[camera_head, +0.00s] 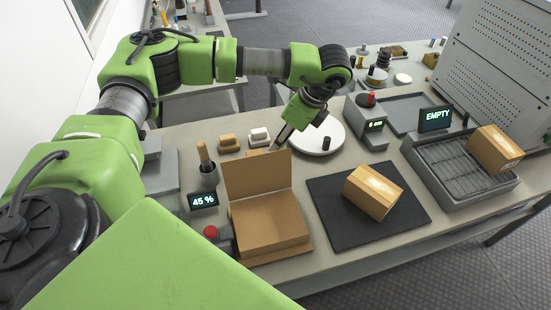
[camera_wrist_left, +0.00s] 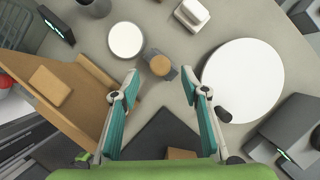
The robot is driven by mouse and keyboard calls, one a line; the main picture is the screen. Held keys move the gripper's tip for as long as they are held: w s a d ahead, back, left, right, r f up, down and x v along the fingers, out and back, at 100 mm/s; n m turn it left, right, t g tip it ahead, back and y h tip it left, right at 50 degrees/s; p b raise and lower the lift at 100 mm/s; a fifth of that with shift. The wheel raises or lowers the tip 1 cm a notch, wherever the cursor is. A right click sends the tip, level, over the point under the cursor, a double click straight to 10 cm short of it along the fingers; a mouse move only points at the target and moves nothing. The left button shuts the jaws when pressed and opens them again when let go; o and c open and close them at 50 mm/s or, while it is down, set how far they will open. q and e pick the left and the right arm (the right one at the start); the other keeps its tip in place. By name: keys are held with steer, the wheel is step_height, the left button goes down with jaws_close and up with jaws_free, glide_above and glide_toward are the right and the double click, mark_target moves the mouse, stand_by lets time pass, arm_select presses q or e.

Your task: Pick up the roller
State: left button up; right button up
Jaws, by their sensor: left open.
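No object can be named as the roller with certainty. A small piece with a round tan top and grey sides (camera_wrist_left: 160,66) stands between and beyond my left fingertips in the left wrist view. A wooden-handled tool (camera_head: 203,152) stands upright in a grey cup (camera_head: 208,174) beside the 45 % display. My left gripper (camera_wrist_left: 161,90) is open and empty, apart from the tan-topped piece. In the head view, the left gripper (camera_head: 281,138) hangs behind the open cardboard box (camera_head: 268,222), near the white turntable (camera_head: 315,137). My right gripper is out of view.
A dark cylinder (camera_head: 326,143) stands on the turntable. A white disc (camera_wrist_left: 126,40) lies near the tan-topped piece. A wooden box (camera_head: 373,191) rests on the black mat (camera_head: 330,215). A grey tray (camera_head: 450,172) stands right.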

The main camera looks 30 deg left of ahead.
arm_select(q)
steer(key=p+x, duration=0.1)
steer(key=x, duration=0.1)
steer(key=p+x, duration=0.1)
steer(key=shift+a+f, duration=0.15)
steer(key=shift+a, duration=0.35)
steer(key=shift+a+f, duration=0.15)
steer(key=shift+f, duration=0.35)
jaws_close()
steer(key=shift+r, duration=0.1)
